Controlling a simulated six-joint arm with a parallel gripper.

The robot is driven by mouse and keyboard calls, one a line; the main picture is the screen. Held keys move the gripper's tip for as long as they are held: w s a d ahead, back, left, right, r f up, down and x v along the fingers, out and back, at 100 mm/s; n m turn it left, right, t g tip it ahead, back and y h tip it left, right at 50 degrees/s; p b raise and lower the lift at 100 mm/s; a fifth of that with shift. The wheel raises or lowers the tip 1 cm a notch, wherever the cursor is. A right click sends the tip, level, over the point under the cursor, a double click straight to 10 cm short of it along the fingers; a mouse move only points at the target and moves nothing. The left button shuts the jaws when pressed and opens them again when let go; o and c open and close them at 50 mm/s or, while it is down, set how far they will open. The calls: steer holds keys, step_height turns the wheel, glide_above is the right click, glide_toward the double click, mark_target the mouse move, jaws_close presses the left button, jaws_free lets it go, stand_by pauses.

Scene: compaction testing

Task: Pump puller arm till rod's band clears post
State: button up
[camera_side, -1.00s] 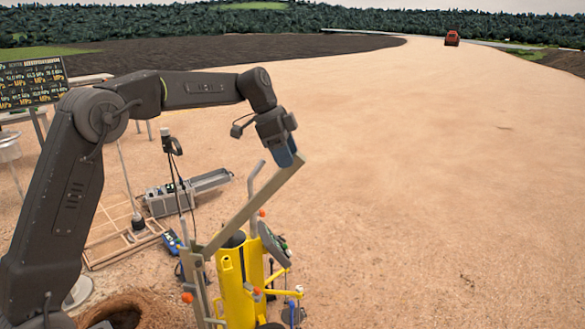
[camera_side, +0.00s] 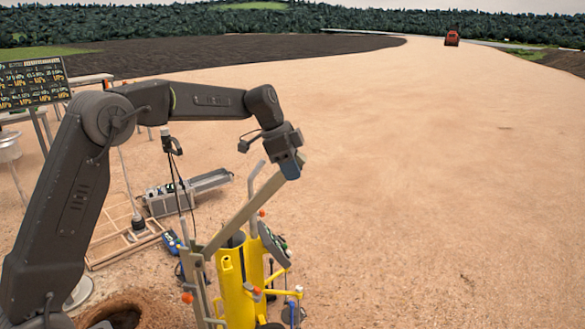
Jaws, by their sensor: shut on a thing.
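My gripper (camera_side: 291,167) is shut on the upper end of the grey puller arm (camera_side: 240,217). The puller arm slants up to the right from its pivot at the grey upright post (camera_side: 193,275). A yellow cylinder body (camera_side: 235,292) stands beside the post, under the arm. A bent grey rod (camera_side: 252,198) rises behind the puller arm. I cannot make out a band on any rod, so its place against the post cannot be told.
A hole (camera_side: 118,317) opens in the soil at the lower left. A grey case (camera_side: 166,201) with an open lid lies behind the puller. A display board (camera_side: 33,83) stands at the far left. A red vehicle (camera_side: 452,37) is far off. Sandy ground to the right is clear.

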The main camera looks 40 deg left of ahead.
jaws_close()
steer(key=w+d+f+g+y, duration=0.1)
steer(key=w+d+f+y, duration=0.1)
steer(key=f, duration=0.6)
steer(key=w+d+f+g+y, duration=0.2)
steer(key=w+d+f, duration=0.2)
steer(key=d+f, duration=0.3)
steer(key=shift+w+d+f+g+y, duration=0.3)
steer(key=shift+w+f+y, duration=0.1)
steer(key=shift+f, duration=0.75)
steer(key=o, duration=0.7)
jaws_free()
steer(key=shift+r, duration=0.1)
steer(key=shift+c, duration=0.2)
